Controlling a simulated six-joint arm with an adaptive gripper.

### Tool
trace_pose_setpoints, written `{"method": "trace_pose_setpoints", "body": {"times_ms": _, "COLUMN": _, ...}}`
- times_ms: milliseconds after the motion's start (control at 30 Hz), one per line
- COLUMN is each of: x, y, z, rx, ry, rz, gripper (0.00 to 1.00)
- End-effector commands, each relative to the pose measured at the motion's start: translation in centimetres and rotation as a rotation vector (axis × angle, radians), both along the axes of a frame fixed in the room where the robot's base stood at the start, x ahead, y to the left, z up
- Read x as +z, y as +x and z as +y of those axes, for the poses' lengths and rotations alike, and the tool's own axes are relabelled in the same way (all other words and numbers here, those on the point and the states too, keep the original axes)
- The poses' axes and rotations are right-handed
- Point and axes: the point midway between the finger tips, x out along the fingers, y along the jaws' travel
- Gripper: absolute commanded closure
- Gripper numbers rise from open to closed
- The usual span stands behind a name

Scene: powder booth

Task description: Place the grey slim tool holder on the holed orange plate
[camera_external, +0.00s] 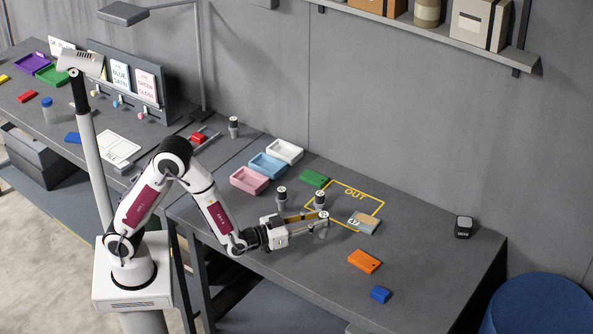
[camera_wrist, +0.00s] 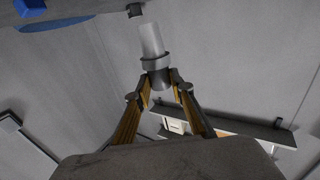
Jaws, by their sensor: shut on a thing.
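My gripper (camera_external: 321,218) is shut on the grey slim tool holder (camera_external: 323,231), above the front part of the dark table. In the wrist view my gripper (camera_wrist: 163,77) has both fingertips around the dark collar end of the tool holder (camera_wrist: 152,42), whose pale cylinder points away from the fingers. The orange plate (camera_external: 364,261) lies flat on the table to the right of and nearer than my gripper, with a small dark hole showing near one end. The plate and the held holder are apart.
Two other tool holders (camera_external: 281,197) (camera_external: 320,199) stand behind my gripper. A grey-tan block (camera_external: 364,222) lies by the yellow OUT outline (camera_external: 372,197). A blue block (camera_external: 381,294) lies in front of the plate. A black box (camera_external: 464,227) stands at the right.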

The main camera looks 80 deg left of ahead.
Motion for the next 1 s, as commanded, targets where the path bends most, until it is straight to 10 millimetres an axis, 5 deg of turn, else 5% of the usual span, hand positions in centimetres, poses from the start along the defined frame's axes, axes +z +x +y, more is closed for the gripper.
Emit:
{"method": "trace_pose_setpoints", "body": {"times_ms": 567, "x": -3.4, "y": -0.7, "z": -1.5, "rx": -0.267, "ry": -0.001, "rz": 0.000, "gripper": 1.00}}
{"method": "trace_pose_setpoints", "body": {"times_ms": 1000, "x": -5.1, "y": -1.6, "z": 3.7, "rx": -0.251, "ry": 0.000, "rz": -0.004, "gripper": 1.00}}
